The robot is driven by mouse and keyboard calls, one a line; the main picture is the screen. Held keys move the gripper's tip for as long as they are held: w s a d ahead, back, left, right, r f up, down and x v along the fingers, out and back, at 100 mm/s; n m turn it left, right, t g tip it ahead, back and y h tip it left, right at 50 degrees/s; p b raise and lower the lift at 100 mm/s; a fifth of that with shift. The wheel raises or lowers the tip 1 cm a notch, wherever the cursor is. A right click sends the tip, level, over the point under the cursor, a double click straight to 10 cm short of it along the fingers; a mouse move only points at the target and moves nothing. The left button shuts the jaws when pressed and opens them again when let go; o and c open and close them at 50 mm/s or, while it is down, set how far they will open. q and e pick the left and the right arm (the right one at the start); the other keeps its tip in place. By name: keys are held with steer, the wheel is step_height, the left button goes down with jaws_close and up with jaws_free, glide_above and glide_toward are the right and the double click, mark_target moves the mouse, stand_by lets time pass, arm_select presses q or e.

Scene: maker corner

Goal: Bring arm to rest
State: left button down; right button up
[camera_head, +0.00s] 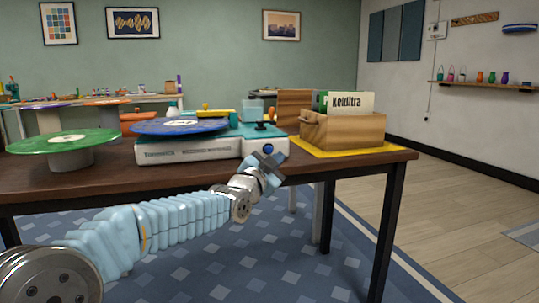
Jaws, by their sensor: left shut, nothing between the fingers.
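My left arm (185,214) comes in from the lower left, with light blue ribbed sleeves and metal joints. Its gripper (268,163) is shut and empty, at the front edge of the dark wooden table (108,181). In the picture it overlaps the right front corner of the white and teal turntable box (200,148); I cannot tell whether it touches. My right gripper is not in view.
A blue disc (180,126) lies on the turntable box. A green disc (65,141) sits on a round stand at the left. A wooden crate (343,133) with a card marked "Kolditra" (350,102) stands on a yellow mat (383,151). The floor at the right (465,215) is clear.

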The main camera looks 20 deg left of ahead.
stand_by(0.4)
arm_select(q)
steer(key=s+d+f+n+g, duration=0.15)
steer(key=f+g, duration=0.25)
steer(key=f, duration=1.4)
steer(key=s+d+f+n+g, duration=0.1)
steer(key=d+f+n+g, duration=0.2)
steer(key=f, duration=1.5)
steer(key=s+f+n+g, duration=0.1)
steer(key=s+f+g, duration=0.1)
steer(key=s+f, duration=0.3)
steer(key=s+f+n+g, duration=0.1)
steer(key=s+f+g, duration=0.15)
steer(key=f, duration=0.45)
steer(key=s+d+f+n+g, duration=0.1)
steer(key=s+f+n+g, duration=0.15)
steer(key=s+f, duration=0.75)
steer(key=s+d+f+n+g, duration=0.2)
steer(key=s+f+g, duration=0.25)
steer(key=s, duration=0.85)
steer(key=s+r+p, duration=0.3)
steer(key=r+p, duration=0.9)
steer(key=p, duration=0.2)
steer(key=shift+d+r, duration=0.25)
